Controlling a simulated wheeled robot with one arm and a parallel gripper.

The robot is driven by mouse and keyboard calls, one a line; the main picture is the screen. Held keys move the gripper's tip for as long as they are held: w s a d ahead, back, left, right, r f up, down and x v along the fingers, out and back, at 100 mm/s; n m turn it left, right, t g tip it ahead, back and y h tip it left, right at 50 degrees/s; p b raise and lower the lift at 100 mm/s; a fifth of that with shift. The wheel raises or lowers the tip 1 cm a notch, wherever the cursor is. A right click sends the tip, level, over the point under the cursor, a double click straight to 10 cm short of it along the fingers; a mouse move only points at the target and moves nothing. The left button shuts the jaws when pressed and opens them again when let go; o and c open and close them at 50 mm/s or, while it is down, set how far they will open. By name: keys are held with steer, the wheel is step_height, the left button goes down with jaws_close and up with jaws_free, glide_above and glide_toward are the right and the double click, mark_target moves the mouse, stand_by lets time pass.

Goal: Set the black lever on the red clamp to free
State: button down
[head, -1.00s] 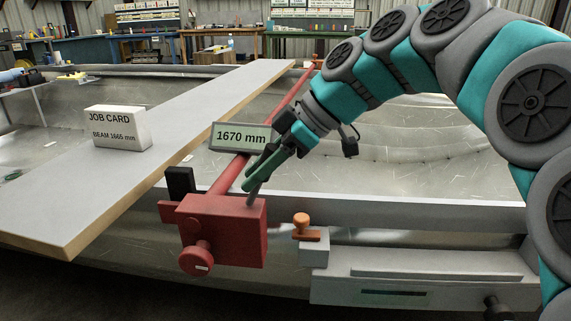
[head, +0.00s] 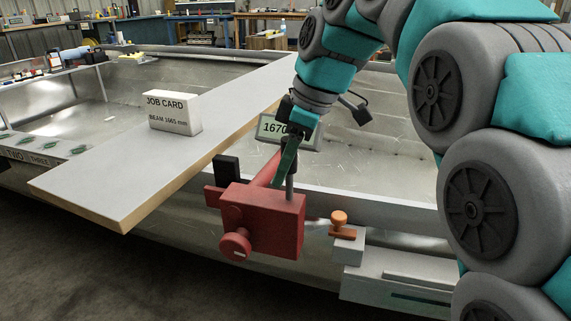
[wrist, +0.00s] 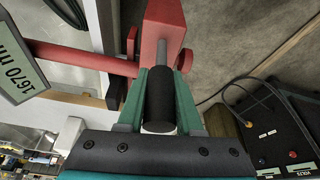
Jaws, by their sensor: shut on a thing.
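The red clamp (head: 270,222) sits at the hull's near edge, with a round red knob (head: 236,245) on its front. A grey lever rod (head: 291,186) stands nearly upright from the clamp's top. In the wrist view the rod ends in a black cylindrical grip (wrist: 160,98), the black lever. My gripper (head: 285,168) is above the clamp. In the wrist view its green fingers (wrist: 160,85) are closed on both sides of the black grip. In the head view my fingers mostly hide the grip. Any free or lock marking is not visible.
A display (head: 272,129) reading 1670 mm is partly hidden behind my gripper. A job card block (head: 175,112) reading BEAM 1665 mm stands on the long grey board (head: 120,185). An orange knob (head: 339,219) on a grey block is close right of the clamp.

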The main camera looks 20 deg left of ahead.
steer(key=c, duration=0.6)
jaws_free()
steer(key=shift+r, duration=0.1)
steer(key=p+v, duration=0.2)
steer(key=v, duration=0.4)
steer(key=shift+r, duration=0.35)
steer(key=shift+d+r+p, duration=0.2)
steer(key=shift+r+p, duration=0.2)
steer(key=shift+p, duration=0.25)
